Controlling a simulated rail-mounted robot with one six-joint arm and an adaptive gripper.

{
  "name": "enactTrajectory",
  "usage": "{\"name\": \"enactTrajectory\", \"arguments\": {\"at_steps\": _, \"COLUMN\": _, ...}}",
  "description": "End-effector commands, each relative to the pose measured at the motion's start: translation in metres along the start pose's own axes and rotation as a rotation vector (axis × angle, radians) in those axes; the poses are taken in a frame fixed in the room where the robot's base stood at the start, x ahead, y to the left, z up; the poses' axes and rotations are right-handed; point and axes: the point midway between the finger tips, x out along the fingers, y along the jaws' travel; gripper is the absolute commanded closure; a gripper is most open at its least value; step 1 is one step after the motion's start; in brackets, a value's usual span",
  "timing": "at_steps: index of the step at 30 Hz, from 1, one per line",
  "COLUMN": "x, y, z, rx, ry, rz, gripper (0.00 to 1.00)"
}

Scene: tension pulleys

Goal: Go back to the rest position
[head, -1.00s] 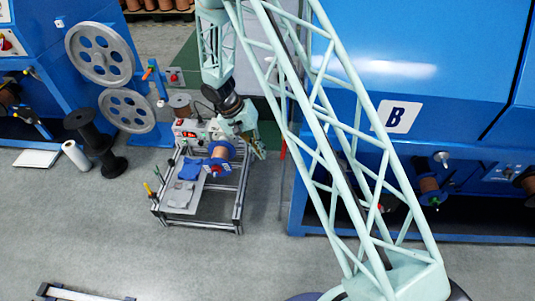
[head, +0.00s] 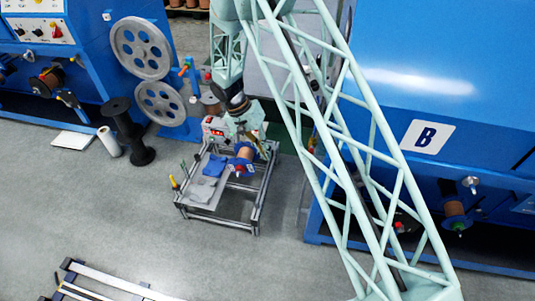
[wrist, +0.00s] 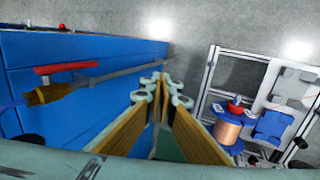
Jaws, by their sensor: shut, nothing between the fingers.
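My gripper (wrist: 161,80) is shut and empty in the wrist view, its wood-coloured finger pads meeting at the tips. In the head view my gripper (head: 260,147) hangs at the end of my pale green lattice arm, close to the small metal-frame stand (head: 222,218). A copper wire spool with blue flanges (head: 243,158) sits on the stand, just left of the gripper. It also shows in the wrist view (wrist: 229,133), to the right of the fingers and apart from them.
A blue machine marked B (head: 440,90) stands at right, and another with grey pulleys (head: 140,50) at left. A black spool (head: 128,130) is on the floor. A low frame (head: 100,285) lies at the front left. Floor between is clear.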

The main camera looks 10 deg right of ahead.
Motion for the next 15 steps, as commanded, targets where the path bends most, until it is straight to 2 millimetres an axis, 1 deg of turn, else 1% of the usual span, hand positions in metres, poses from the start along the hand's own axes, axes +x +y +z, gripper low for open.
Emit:
{"name": "enactTrajectory", "arguments": {"at_steps": 11, "x": -0.0004, "y": 0.0004, "z": 0.0000, "rx": 0.000, "ry": 0.000, "rz": 0.000, "gripper": 1.00}}
{"name": "enactTrajectory", "arguments": {"at_steps": 15, "x": -0.0051, "y": 0.0032, "z": -0.0005, "rx": 0.000, "ry": 0.001, "rz": -0.003, "gripper": 1.00}}
